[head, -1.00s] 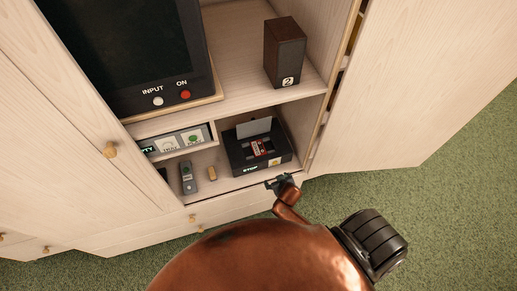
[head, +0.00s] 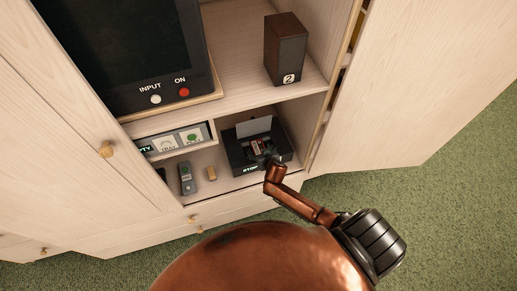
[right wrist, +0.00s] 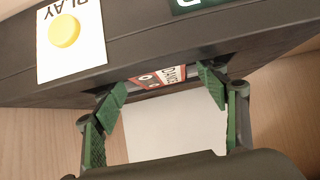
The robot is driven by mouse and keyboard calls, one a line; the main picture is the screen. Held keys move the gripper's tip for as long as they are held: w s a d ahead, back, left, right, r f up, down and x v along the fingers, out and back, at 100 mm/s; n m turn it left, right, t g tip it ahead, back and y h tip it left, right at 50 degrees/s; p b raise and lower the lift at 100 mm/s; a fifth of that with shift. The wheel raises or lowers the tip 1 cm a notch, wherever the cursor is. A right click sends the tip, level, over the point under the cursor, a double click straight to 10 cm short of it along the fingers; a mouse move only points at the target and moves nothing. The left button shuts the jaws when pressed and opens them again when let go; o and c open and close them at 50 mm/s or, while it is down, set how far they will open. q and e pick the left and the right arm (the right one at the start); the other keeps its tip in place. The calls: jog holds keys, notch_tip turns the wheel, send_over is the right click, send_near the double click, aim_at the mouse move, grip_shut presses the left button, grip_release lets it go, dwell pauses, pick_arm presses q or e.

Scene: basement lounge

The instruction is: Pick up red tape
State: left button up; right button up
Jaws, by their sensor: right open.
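The red tape (head: 256,146) sits in the top of a black tape player (head: 240,161) on the lower shelf of the cabinet. In the right wrist view, the tape (right wrist: 158,77) shows a red and white label, partly hidden in its slot. My right gripper (head: 270,161) is over the player and covers part of the tape in the head view. In the right wrist view, its open green-padded fingers (right wrist: 164,86) stand on either side of the tape; I cannot tell whether they touch it. My left gripper is not in view.
A raised pale flap (right wrist: 175,125) is beside the tape. A shelf edge (head: 275,100) runs above the player, with a brown speaker (head: 284,50) on it. A remote (head: 186,178) lies left of the player. The open cabinet door (head: 405,80) is at right.

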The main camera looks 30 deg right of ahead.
jog(key=shift+w+f, duration=0.15)
jog(key=shift+w, duration=0.05)
jog(key=shift+c, duration=0.4)
jog(key=c, duration=1.2)
